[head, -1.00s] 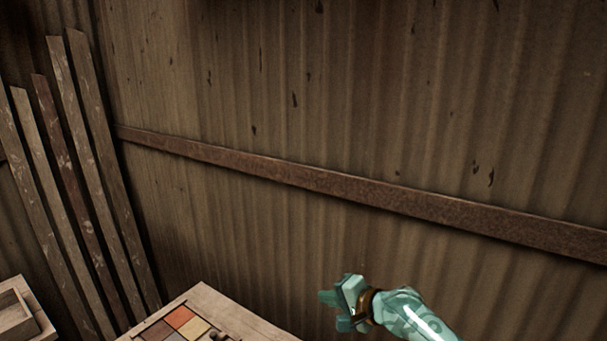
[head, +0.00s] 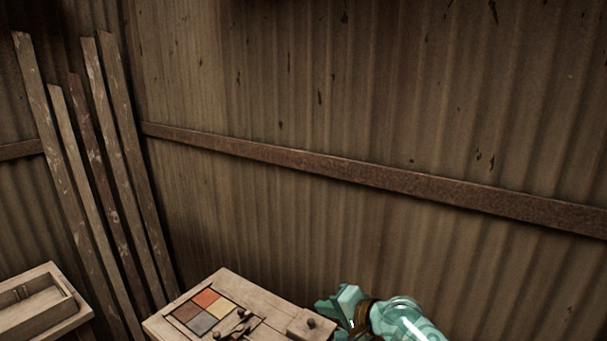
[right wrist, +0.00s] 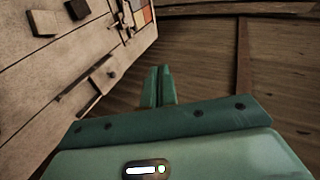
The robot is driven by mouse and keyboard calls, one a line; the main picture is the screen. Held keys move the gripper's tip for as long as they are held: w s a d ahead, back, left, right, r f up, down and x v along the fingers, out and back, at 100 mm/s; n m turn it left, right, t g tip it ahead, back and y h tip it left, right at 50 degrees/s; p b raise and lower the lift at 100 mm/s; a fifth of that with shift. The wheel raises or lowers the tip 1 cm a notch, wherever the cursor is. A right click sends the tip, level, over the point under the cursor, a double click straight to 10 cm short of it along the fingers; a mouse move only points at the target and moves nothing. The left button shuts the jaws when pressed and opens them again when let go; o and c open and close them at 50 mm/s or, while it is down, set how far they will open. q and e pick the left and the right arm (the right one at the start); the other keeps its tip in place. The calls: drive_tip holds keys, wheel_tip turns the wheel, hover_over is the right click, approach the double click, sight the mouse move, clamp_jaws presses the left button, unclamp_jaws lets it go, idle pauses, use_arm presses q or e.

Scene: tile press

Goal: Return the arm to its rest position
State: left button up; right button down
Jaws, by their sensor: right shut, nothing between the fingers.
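My right gripper (head: 328,304) is at the bottom of the head view, at the right end of the wooden table (head: 228,282) as seen there. Its teal fingers also show in the right wrist view (right wrist: 158,84), close together and empty, beside the table's edge. My left gripper is not in view.
Coloured tiles (head: 206,311) sit in a square frame on the table, with dark knobs near them. A wooden tray (head: 37,303) stands at the left. Planks (head: 110,170) lean on the corrugated wall (head: 420,100) behind.

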drive_tip(key=s+d+f+n+h, duration=0.1)
drive_tip(key=s+f+n+h, duration=0.1)
drive_tip(key=s+f+n, duration=0.3)
drive_tip(key=s+d+f+n+h, duration=0.1)
drive_tip(key=s+f+n, duration=0.15)
drive_tip(key=s, duration=0.55)
drive_tip(key=s+d+r+n+g+h, duration=0.15)
drive_tip(key=s+d+n+h, duration=0.75)
drive_tip(key=s+d, duration=1.2)
drive_tip(key=s+a+f+m+g+y+b, duration=0.15)
drive_tip(key=f+b, duration=0.45)
drive_tip(key=f, duration=1.5)
drive_tip(key=s+a+f+m+g+b, duration=0.2)
drive_tip(key=f+b, duration=0.5)
drive_tip(key=f, duration=1.3)
use_arm(q)
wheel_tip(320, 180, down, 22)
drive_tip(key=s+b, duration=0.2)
drive_tip(key=b, duration=0.7)
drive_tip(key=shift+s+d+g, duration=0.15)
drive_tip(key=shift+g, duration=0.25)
use_arm(e)
drive_tip(key=s+f+m+g+y, duration=0.1)
drive_tip(key=s+f+m+g, duration=0.1)
drive_tip(key=s+f, duration=1.8)
wheel_tip(320, 180, down, 3)
drive_tip(key=shift+d+r+g, duration=0.2)
drive_tip(key=shift+d+g, duration=0.25)
drive_tip(key=shift+g, duration=0.15)
